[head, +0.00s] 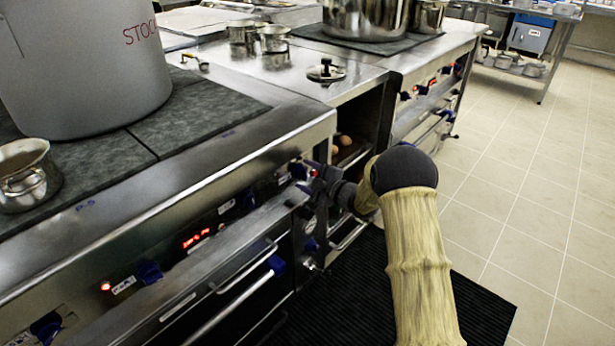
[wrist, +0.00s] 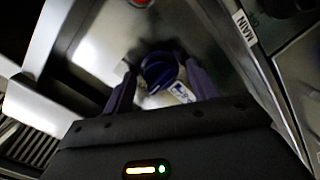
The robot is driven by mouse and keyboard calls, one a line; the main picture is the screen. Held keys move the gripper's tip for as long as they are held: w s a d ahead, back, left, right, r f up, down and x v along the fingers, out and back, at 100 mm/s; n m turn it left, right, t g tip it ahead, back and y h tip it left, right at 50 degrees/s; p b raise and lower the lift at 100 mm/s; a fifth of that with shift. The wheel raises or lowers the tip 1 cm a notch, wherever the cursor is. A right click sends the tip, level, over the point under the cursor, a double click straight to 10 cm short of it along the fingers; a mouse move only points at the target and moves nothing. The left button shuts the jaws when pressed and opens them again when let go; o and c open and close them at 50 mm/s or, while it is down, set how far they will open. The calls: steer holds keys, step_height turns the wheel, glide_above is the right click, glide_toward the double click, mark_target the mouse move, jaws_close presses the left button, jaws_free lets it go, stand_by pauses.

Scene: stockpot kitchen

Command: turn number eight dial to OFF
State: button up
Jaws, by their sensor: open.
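In the wrist view a dark blue dial (wrist: 158,70) sits on the metal panel between the two fingers of my gripper (wrist: 158,88). The fingers are apart, one on each side of the dial; I cannot tell whether they touch it. A white label lies beside the dial, partly hidden, and its text is not readable. In the head view my gripper (head: 318,180) is at the right end of the near stove's front panel (head: 215,222), and the dial there is mostly hidden by it. I cannot read a number eight on any dial.
Other blue dials (head: 149,271) line the panel to the left, near a red display (head: 196,238). A large stockpot (head: 85,65) and a small pot (head: 26,175) stand on the stovetop. Oven handles (head: 240,300) stick out below. Tiled floor (head: 530,190) is clear on the right.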

steer(key=p+v, duration=0.2)
steer(key=v, duration=1.5)
steer(key=shift+s+p, duration=0.15)
steer(key=shift+p, duration=0.2)
steer(key=shift+d, duration=0.15)
steer(key=shift+r, duration=0.1)
